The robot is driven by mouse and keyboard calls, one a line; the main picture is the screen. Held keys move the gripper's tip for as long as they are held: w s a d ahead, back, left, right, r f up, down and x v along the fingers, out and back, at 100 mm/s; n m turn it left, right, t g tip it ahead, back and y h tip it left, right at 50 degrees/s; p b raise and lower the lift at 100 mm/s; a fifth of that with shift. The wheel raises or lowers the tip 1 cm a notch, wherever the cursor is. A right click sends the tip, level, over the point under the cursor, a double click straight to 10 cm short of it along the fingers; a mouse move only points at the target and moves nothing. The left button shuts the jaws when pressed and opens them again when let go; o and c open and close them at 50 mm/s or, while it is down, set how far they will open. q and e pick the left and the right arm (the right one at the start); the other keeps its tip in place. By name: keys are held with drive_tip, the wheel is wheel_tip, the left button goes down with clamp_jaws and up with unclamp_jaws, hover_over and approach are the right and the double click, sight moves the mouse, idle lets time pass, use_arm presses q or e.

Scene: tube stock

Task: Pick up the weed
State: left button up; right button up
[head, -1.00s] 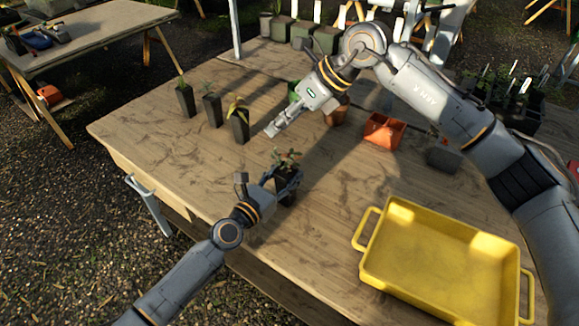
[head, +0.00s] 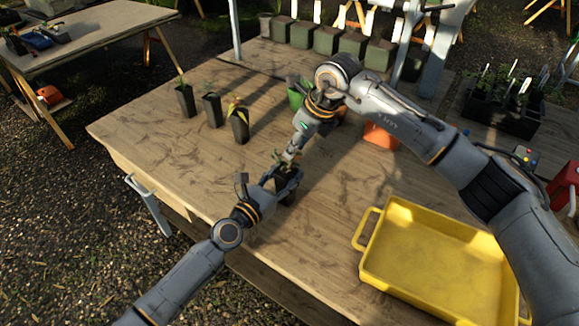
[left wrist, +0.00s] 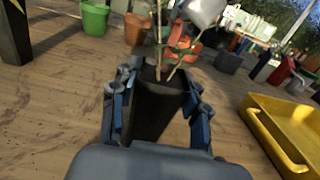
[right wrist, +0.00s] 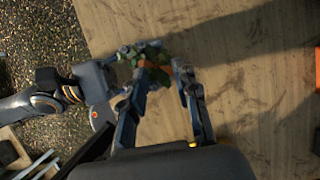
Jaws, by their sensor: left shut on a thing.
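My left gripper (head: 282,182) is shut on a dark square pot (left wrist: 155,110) at the near edge of the wooden table. Leafy stems (left wrist: 160,45) rise from its soil in the left wrist view. Green and reddish-orange leaves (right wrist: 148,65) show from above in the right wrist view. I cannot tell which stem is the weed. My right gripper (head: 288,156) is just above this pot. In the right wrist view its fingers (right wrist: 160,68) are apart, with the leaves between or below them; contact is unclear.
Several dark pots with seedlings (head: 213,108) stand to the left on the table. A yellow tray (head: 372,268) lies at the right. A green pot (head: 296,98) and an orange container (head: 378,138) stand behind my right arm. Bare wood lies between the pots and tray.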

drive_tip(key=x, duration=0.4)
drive_tip(key=shift+s+a+r, duration=0.15)
drive_tip(key=shift+a, duration=0.15)
clamp_jaws()
wheel_tip(320, 180, up, 10)
drive_tip(key=shift+r, duration=0.1)
idle(0.3)
use_arm(q)
drive_tip(key=o, duration=1.3)
